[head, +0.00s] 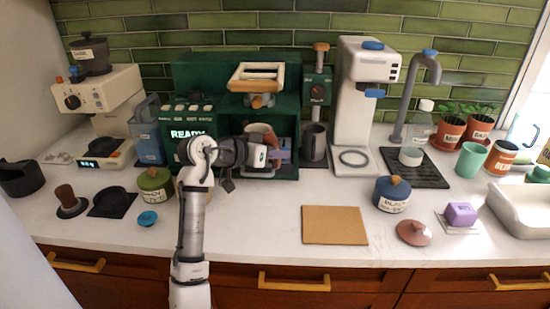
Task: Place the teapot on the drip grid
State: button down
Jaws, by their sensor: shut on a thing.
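My gripper (276,155) is at the opening of the green machine. It is shut on what appears to be the teapot (262,131), a pinkish-brown rounded vessel inside the opening. The gripper and wrist hide most of the vessel, so its handle, spout and exact tilt cannot be made out. The black ribbed drip grid (430,178) lies on the counter to the right, below the grey tap. A small white cup-like thing (411,156) and a clear bottle (420,124) stand on or by it.
The white machine (366,75) with a ring on its base stands between the green machine (190,75) and the grid. A cork mat (334,225), blue canister (392,194) and reddish-brown lid (413,233) occupy the front counter. Potted plants (449,130) stand right of the grid.

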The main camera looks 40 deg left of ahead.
jog(key=w+a, duration=0.1)
jog(key=w, duration=0.2)
jog(key=w+a, duration=0.1)
jog(key=shift+w+a+f+p, duration=0.15)
jog(key=shift+a+p, duration=0.15)
jog(key=shift+f+b, duration=0.35)
jog(key=shift+f, duration=0.2)
dwell(1.4)
jog(key=c, duration=1.2)
grip_release()
jog(key=shift+f, duration=0.1)
jog(key=b+v, duration=0.3)
jog(key=v, duration=1.1)
